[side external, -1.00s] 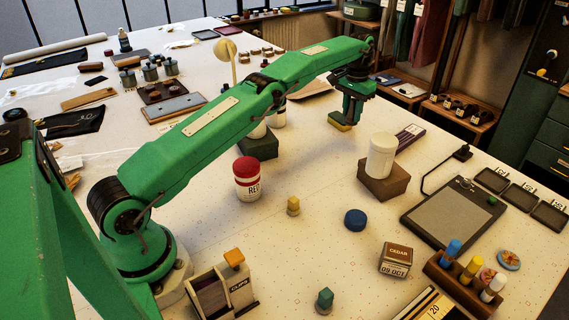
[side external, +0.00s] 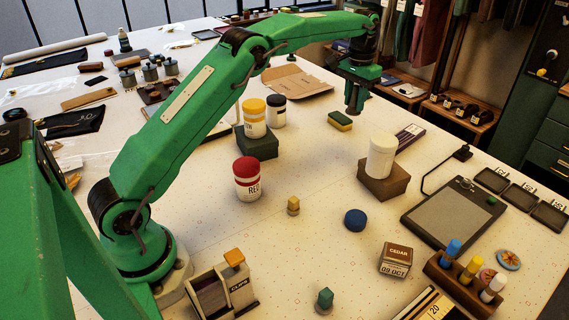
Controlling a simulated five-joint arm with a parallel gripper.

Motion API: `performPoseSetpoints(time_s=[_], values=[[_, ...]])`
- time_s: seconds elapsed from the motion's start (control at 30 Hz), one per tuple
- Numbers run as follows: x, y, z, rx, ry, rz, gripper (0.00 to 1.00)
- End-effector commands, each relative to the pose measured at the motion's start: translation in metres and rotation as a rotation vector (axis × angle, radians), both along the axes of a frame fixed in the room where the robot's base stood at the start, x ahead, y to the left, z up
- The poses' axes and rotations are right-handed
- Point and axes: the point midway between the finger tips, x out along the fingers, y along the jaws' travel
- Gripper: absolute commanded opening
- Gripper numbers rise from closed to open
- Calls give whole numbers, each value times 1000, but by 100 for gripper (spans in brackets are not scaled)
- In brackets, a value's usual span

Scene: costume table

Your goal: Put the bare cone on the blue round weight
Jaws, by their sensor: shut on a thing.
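The bare cone appears to be the plain white, slightly tapered cylinder (side external: 381,156), upright on a brown box (side external: 384,181) right of centre. The blue round weight (side external: 355,219) is a low dark-blue disc lying on the table in front of that box, with nothing on it. My gripper (side external: 353,111) hangs in the air behind and left of the white cone, apart from it. Its dark fingers point down and are shut. What lies between them is too small or hidden to tell.
A yellow-green sponge (side external: 340,121) lies just below my gripper. A red-topped jar (side external: 247,179) and a yellow-topped jar (side external: 254,117) on a dark box stand left. A small wooden piece (side external: 293,206), a cedar block (side external: 396,260) and a tablet (side external: 452,215) surround the weight.

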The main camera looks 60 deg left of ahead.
Motion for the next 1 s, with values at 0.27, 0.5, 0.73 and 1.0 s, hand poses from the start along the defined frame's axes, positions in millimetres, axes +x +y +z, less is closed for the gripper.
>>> performPoseSetpoints(time_s=[0.27, 0.5, 0.73, 1.0], values=[[-35, -20, 28, 0, -2, -21, 8], [-71, -36, 45, 0, -1, -38, 8], [-109, -54, 55, 0, -2, -49, 8], [-153, -95, 50, 0, 0, -36, 8]])
